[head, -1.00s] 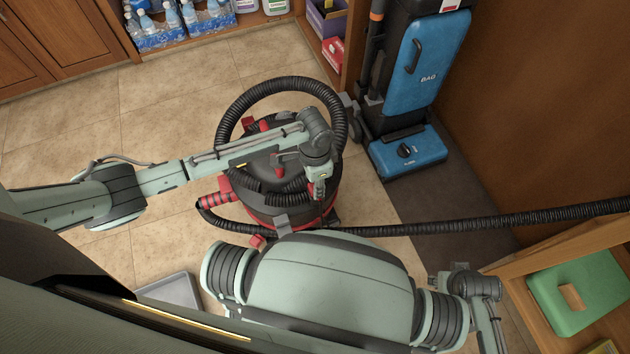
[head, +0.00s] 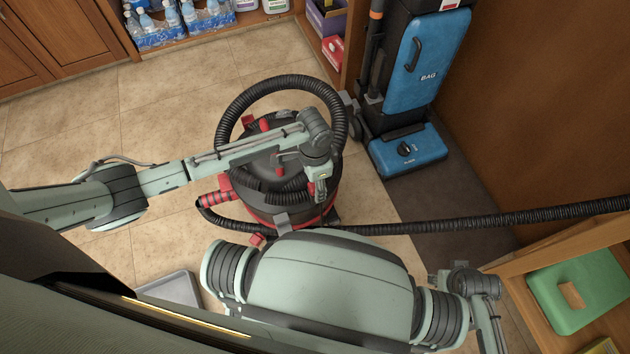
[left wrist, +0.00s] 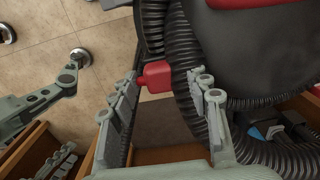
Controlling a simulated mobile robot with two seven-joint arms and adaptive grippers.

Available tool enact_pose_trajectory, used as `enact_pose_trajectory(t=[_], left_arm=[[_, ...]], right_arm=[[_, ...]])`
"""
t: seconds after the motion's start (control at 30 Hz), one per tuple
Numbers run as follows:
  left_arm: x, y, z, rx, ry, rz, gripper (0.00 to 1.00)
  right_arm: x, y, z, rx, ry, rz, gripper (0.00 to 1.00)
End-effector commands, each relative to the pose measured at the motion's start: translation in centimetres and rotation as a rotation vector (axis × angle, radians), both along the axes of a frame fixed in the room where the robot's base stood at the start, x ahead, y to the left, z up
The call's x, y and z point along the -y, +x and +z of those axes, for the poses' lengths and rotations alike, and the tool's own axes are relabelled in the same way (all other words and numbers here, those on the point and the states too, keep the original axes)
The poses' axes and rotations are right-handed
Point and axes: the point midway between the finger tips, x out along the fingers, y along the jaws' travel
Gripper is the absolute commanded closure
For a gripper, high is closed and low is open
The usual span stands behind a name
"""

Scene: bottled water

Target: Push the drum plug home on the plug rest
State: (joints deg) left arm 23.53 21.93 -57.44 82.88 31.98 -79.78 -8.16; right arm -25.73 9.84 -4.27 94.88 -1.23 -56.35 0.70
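A small red block-shaped piece (left wrist: 157,76), which looks like the drum plug, shows in the left wrist view beside the black ribbed hose. A small red piece (head: 257,240) also shows low by the drum in the head view; I cannot tell if it is the same one. My left gripper (left wrist: 165,92) is open, its fingers on either side of the line to the red piece, with nothing clearly held. In the head view the left gripper (head: 319,192) hangs over the front right of the black and red drum vacuum (head: 295,212). I cannot make out the plug rest.
A black hose (head: 480,222) runs right from the drum. A blue upright cleaner (head: 412,155) stands at the back right. A green object (head: 585,285) sits on a wooden unit at right. Bottled water (head: 190,20) is at the back. Tiled floor is clear at left.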

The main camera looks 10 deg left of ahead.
Motion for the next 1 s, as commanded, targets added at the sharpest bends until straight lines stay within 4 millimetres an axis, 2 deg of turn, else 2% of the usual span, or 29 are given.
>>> enact_pose_trajectory(t=[0.3,0.43,0.8,1.0], left_arm=[[0.0,0.1,0.1,0.001,0.000,0.000,0.46],[0.0,0.1,1.1,0.003,-0.002,-0.001,0.46],[0.0,0.2,8.6,0.005,-0.002,0.000,0.46],[0.0,0.1,11.3,0.001,0.000,-0.001,0.46]], right_arm=[[0.0,0.0,0.0,0.000,0.000,0.000,0.60],[0.0,0.0,0.0,0.000,0.000,0.000,0.60],[0.0,0.0,0.0,0.000,0.000,0.000,0.60],[0.0,0.0,0.0,0.000,0.000,0.000,0.60]])
